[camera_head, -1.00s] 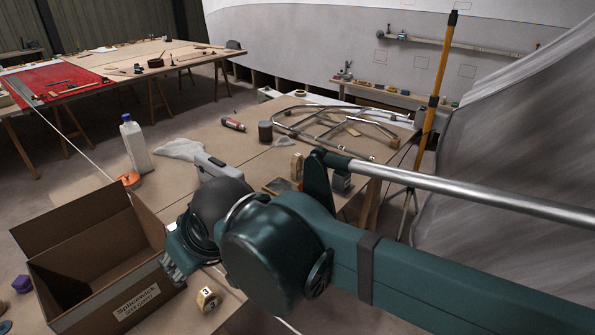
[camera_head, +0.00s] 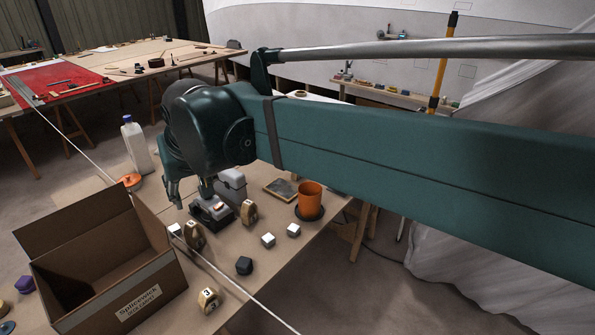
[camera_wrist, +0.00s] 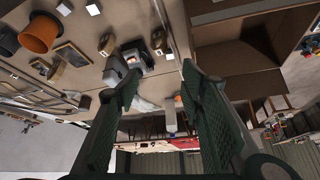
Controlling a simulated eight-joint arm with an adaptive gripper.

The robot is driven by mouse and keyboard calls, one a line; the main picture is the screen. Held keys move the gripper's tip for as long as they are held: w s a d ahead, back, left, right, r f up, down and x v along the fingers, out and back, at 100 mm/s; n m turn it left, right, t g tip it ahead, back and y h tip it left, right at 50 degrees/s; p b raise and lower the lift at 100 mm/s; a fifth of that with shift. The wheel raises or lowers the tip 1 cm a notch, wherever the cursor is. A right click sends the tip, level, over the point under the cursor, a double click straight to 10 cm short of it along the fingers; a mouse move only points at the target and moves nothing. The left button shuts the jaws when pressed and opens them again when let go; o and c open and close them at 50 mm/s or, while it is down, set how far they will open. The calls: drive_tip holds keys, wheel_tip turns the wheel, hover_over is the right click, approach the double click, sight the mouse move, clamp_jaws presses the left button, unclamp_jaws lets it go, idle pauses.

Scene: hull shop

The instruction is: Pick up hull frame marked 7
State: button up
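Several small wooden hull frames with number labels stand on the table. The one at the front (camera_head: 208,300) reads 3 in the head view. Two others, one beside the carton (camera_head: 194,236) and one farther right (camera_head: 249,212), have numbers too small to read, so I cannot tell which is marked 7. Two frames also show in the wrist view, one at upper left (camera_wrist: 106,43) and one near the top middle (camera_wrist: 158,39). My gripper (camera_wrist: 160,112) is open and empty, its fingers wide apart. In the head view it hangs above the table, behind the carton.
An open cardboard carton (camera_head: 140,303) stands at front left. An orange cup (camera_head: 310,197), a dark block (camera_head: 244,265), white cubes (camera_head: 268,240) and a grey-and-red device (camera_head: 213,210) crowd the table. A white bottle (camera_head: 135,145) stands behind. My arm hides the table's far part.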

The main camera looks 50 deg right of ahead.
drive_tip(key=w+d+r+m+g+h+p, duration=0.1)
drive_tip(key=w+d+r+m, duration=0.15)
drive_tip(key=w+d, duration=0.75)
drive_tip(key=w+d+r+m+g+h+p, duration=0.1)
drive_tip(key=w+d+m, duration=0.35)
drive_tip(key=d, duration=0.85)
drive_tip(key=w+d+f+m+g+p, duration=0.1)
drive_tip(key=w+d+f+m, duration=0.15)
drive_tip(key=d, duration=1.05)
drive_tip(key=w+d+f+m+g, duration=0.2)
drive_tip(key=w+d+f, duration=0.15)
drive_tip(key=d, duration=0.95)
drive_tip(key=d+f+m+g+p, duration=0.1)
drive_tip(key=d+f+m, duration=0.35)
drive_tip(key=d, duration=1.05)
drive_tip(key=shift+n+h, duration=0.3)
drive_tip(key=shift+n, duration=0.5)
drive_tip(key=f, duration=1.4)
drive_tip(key=s+f, duration=0.1)
drive_tip(key=f, duration=0.7)
drive_tip(key=shift+f, duration=0.4)
drive_tip(key=shift+x, duration=1.3)
